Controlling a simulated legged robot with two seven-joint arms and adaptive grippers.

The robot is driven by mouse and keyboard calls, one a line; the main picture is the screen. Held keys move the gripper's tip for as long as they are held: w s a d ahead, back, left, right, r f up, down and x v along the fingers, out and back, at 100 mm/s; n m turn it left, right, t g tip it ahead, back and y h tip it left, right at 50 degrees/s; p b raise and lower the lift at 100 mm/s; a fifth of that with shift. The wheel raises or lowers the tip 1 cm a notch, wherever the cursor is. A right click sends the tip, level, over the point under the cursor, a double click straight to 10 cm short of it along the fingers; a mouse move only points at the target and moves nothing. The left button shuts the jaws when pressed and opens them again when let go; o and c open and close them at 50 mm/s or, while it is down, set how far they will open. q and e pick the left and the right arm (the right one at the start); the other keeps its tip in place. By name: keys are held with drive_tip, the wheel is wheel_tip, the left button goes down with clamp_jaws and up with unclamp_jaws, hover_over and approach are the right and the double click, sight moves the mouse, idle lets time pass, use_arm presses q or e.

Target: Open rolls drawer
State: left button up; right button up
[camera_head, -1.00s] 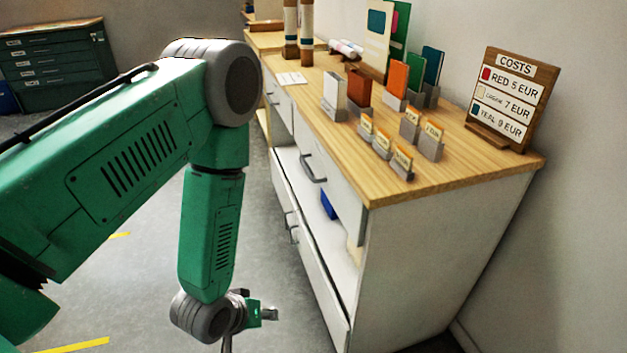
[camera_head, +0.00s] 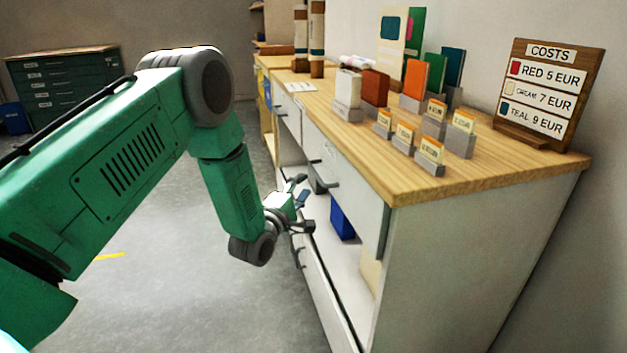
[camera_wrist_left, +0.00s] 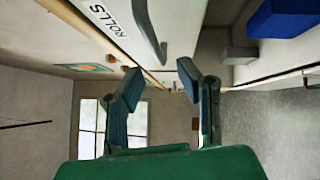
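The rolls drawer (camera_head: 348,182) is the upper white front near the close end of the counter, and it looks shut. In the left wrist view its front carries the label ROLLS (camera_wrist_left: 108,18), with a dark bar handle (camera_wrist_left: 150,32) beside it. My right gripper is not in view.
Below the drawer is an open space with a blue bin (camera_head: 341,218) and a lower white front (camera_head: 325,290). The wooden countertop (camera_head: 470,190) holds card stands and a COSTS sign (camera_head: 548,92). The grey floor left of the counter is clear.

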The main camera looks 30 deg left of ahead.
sight(316, 172)
use_arm(q)
drive_tip(key=w, duration=0.4)
drive_tip(key=w+r+b, duration=0.1)
drive_tip(key=shift+w+d, duration=0.4)
drive_tip(key=shift+w+a, duration=0.1)
drive_tip(key=shift+a, duration=0.35)
clamp_jaws()
drive_tip(key=shift+d, duration=0.25)
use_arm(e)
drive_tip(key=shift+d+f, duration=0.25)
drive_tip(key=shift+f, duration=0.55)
